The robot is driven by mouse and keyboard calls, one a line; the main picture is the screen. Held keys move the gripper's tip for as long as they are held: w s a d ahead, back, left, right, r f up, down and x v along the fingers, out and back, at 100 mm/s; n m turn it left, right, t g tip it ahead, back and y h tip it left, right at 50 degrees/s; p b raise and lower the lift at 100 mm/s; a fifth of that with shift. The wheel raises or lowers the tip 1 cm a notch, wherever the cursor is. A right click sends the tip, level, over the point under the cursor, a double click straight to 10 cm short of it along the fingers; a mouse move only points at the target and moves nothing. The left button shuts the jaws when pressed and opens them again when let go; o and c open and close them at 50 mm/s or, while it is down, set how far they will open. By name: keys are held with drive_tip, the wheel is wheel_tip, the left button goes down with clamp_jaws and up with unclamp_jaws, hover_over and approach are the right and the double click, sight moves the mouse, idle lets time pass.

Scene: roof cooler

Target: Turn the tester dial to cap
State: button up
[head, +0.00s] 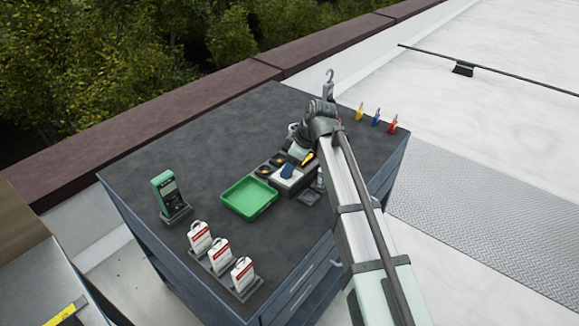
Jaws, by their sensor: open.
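The tester (168,193) is a green handheld meter with a dark face, upright in a dark stand at the left of the tabletop. Its dial is too small for me to read its setting. My gripper (298,151) is over the right-middle of the table, well to the right of the tester and apart from it. It is open. My wrist and arm partly cover it, and the fingertips are hard to make out.
A green tray (249,198) lies between the tester and my gripper. Several red-and-white tags (220,254) stand at the front edge. A dark organizer (273,166) with small items sits below my wrist. Yellow, blue and red clips (376,118) stand at the right edge. The back-left tabletop is clear.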

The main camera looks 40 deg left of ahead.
drive_tip(key=shift+a+f, duration=0.1)
drive_tip(key=shift+f, duration=0.2)
clamp_jaws()
idle(0.5)
drive_tip(key=shift+s+m, duration=0.1)
drive_tip(key=shift+m, duration=0.2)
drive_tip(key=m+t, duration=0.1)
drive_tip(key=m, duration=0.1)
drive_tip(key=shift+s+m, duration=0.15)
drive_tip(key=shift+m, duration=0.25)
drive_tip(key=m+t, duration=0.2)
drive_tip(key=m, duration=0.2)
drive_tip(key=shift+m, duration=0.3)
